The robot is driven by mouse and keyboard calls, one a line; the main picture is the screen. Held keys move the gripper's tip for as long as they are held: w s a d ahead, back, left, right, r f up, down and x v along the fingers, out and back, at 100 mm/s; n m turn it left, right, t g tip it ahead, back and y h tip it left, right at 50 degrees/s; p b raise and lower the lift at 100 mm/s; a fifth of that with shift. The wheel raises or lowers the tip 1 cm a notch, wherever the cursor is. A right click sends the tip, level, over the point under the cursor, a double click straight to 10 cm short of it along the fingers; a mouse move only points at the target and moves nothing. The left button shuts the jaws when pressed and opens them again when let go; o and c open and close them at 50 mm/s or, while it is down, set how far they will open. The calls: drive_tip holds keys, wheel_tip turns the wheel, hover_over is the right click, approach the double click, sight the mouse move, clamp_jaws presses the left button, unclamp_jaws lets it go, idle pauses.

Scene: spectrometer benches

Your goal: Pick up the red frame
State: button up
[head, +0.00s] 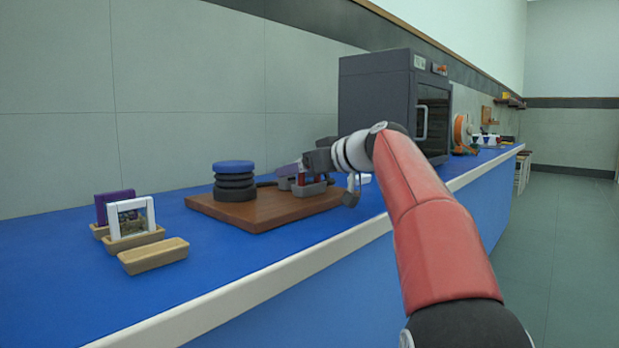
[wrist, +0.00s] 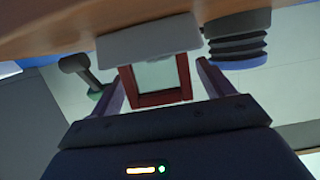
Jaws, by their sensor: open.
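The red frame (wrist: 184,76) stands in a grey slotted holder (wrist: 150,40) in the wrist view, which looks upside down. Its middle shows a pale greenish area. My gripper (wrist: 162,72) is open, with one finger on each side of the frame; small gaps seem to remain, and contact is hard to judge. In the head view my gripper (head: 299,174) is at the grey holder (head: 309,189) on the wooden board (head: 262,212). There only a small red sliver of the frame (head: 301,179) shows; the gripper hides most of it.
A stack of black discs with a blue top (head: 235,181) stands on the board to the left. Purple (head: 115,204) and white (head: 131,217) frames stand in wooden holders near an empty wooden holder (head: 153,256). A dark oven-like cabinet (head: 385,100) stands behind my arm.

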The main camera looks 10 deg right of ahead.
drive_tip(key=c, duration=1.1)
drive_tip(key=shift+c, duration=0.2)
drive_tip(key=shift+r, duration=0.15)
